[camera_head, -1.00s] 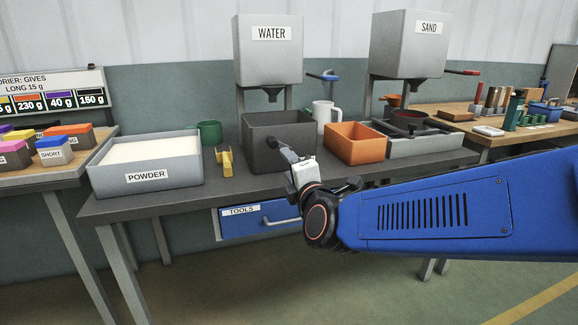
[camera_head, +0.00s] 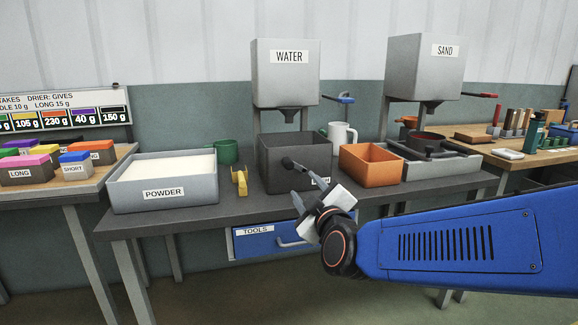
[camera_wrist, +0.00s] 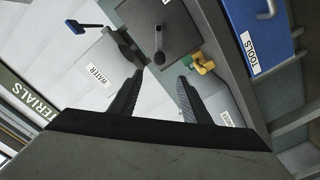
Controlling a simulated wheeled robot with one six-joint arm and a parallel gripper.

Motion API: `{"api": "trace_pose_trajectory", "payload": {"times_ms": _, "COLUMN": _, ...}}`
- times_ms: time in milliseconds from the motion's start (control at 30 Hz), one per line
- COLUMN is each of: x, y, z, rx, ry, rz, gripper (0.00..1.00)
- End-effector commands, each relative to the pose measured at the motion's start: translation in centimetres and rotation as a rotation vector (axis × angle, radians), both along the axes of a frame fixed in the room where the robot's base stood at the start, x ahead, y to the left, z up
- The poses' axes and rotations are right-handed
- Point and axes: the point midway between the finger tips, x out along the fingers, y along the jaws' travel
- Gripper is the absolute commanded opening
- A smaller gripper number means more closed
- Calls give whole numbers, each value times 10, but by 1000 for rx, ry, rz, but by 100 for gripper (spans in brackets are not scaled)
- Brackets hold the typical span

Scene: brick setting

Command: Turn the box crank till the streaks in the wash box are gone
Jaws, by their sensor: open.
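The dark grey wash box (camera_head: 275,172) stands on the bench under the water tank. Its crank (camera_head: 289,163) sticks out from the front face; in the wrist view the crank (camera_wrist: 159,42) lies beyond the fingertips. My gripper (camera_head: 318,203) is in front of the box's lower right, close to the crank; whether it touches cannot be told in the head view. In the wrist view my gripper (camera_wrist: 161,82) is open with nothing between its fingers. The inside floor of the box is hidden, so streaks cannot be seen.
A yellow object (camera_head: 240,181) and the powder tray (camera_head: 165,190) stand left of the box. An orange bin (camera_head: 371,165) stands close on its right. The water tank (camera_head: 286,75) hangs above. The blue tools drawer (camera_head: 262,242) is below the bench top.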

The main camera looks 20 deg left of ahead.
Motion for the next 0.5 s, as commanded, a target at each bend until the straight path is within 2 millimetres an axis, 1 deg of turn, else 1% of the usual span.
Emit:
{"api": "trace_pose_trajectory", "payload": {"times_ms": 100, "x": 0, "y": -1, "z": 0, "rx": 173, "ry": 105, "rz": 1, "gripper": 43}}
{"api": "trace_pose_trajectory", "payload": {"times_ms": 300, "x": 0, "y": -2, "z": 0, "rx": 411, "ry": 252, "rz": 3, "gripper": 43}}
{"api": "trace_pose_trajectory", "payload": {"times_ms": 400, "x": 0, "y": -2, "z": -1, "rx": 480, "ry": 295, "rz": 2, "gripper": 43}}
{"api": "trace_pose_trajectory", "payload": {"times_ms": 500, "x": 0, "y": -1, "z": -1, "rx": 513, "ry": 314, "rz": 3, "gripper": 43}}
